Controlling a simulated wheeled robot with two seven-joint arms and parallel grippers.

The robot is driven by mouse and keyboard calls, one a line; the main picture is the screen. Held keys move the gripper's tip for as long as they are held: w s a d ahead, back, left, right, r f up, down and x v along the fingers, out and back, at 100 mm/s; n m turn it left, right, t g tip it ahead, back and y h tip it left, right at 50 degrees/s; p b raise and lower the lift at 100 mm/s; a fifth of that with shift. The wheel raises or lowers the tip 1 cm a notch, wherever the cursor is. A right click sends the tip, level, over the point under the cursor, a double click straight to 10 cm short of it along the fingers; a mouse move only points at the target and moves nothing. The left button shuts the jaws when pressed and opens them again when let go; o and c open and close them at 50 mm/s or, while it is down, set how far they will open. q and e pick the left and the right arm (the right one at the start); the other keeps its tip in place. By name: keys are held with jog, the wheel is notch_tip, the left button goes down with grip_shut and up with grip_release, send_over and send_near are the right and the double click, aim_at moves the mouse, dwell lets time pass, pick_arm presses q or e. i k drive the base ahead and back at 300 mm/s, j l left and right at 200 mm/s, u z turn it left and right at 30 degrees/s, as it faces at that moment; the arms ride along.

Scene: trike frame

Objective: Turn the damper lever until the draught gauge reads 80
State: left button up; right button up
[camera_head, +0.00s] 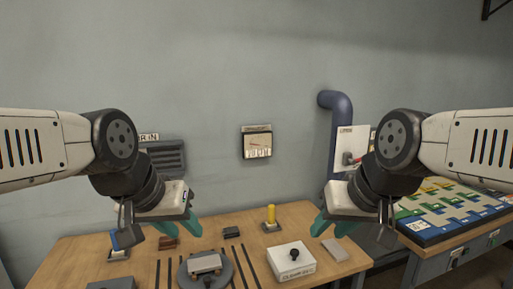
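The gauge (257,142) hangs on the back wall near the middle, with a pale face and a needle; its reading is too small to make out. A blue pipe (338,107) runs down the wall at the right. A white plate (346,140) stands at the pipe, with a small red and dark lever-like part (349,158) on it, partly hidden by my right arm. My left gripper (159,234) is open and empty above the table's left side. My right gripper (355,229) appears open and empty above the table's right side, below the plate.
The wooden table (230,226) carries a white box (289,262) with a black knob, a yellow cylinder (271,214), a round grey turntable (224,272) and small blocks. A louvred vent (168,158) is on the wall. A colourful board (447,212) lies at the right.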

aim_at(354, 161)
jog(key=i+l, duration=0.15)
jog(key=l, duration=0.25)
jog(key=i+l, duration=0.1)
jog(key=l, duration=0.25)
jog(key=i+l, duration=0.15)
jog(key=l, duration=0.25)
jog(key=i+l, duration=0.15)
jog(key=l, duration=0.25)
jog(key=i+l, duration=0.15)
jog(key=l, duration=0.25)
jog(key=i+l, duration=0.35)
jog(key=l, duration=0.1)
